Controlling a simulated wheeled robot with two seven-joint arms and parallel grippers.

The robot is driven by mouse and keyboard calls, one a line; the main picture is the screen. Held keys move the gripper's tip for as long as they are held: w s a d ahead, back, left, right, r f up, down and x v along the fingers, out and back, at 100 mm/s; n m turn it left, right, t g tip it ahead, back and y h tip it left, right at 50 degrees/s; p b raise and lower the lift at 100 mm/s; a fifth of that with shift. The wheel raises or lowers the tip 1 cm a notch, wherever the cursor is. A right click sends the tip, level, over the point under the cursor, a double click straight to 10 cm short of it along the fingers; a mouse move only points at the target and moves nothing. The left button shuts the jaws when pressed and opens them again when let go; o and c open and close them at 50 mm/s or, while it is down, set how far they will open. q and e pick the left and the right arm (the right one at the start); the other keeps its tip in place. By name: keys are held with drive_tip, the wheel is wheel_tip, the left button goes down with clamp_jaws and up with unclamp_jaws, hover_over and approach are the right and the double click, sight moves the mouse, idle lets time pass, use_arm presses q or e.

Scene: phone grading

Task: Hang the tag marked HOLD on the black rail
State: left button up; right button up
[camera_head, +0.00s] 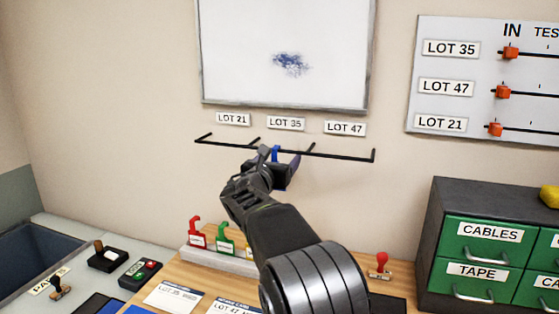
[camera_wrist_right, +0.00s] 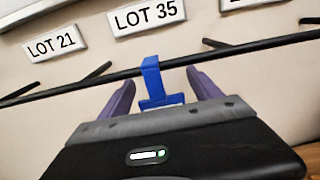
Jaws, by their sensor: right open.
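A blue tag (camera_head: 275,153) is at the black rail (camera_head: 340,155), in the middle section below the LOT 35 label. In the right wrist view the blue tag's (camera_wrist_right: 152,80) hook top reaches over the rail (camera_wrist_right: 235,57), and its lower part is mostly hidden behind my gripper body. No marking on it can be read. My right gripper (camera_wrist_right: 162,88) is open, with one purple finger on each side of the tag and apart from it. It also shows at the rail in the head view (camera_head: 284,160). My left gripper is out of view.
A red tag (camera_head: 196,232), a green tag (camera_head: 224,238) and a partly hidden yellow one stand in a pale holder (camera_head: 208,256) on the desk. A red-knobbed stamp (camera_head: 381,265) and a drawer cabinet (camera_head: 450,205) are at right. The rail's end sections look empty.

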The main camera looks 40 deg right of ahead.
drive_tip(key=b+v, duration=0.1)
drive_tip(key=v, duration=0.6)
drive_tip(key=shift+s+a, duration=0.25)
drive_tip(key=shift+a, duration=0.1)
idle(0.4)
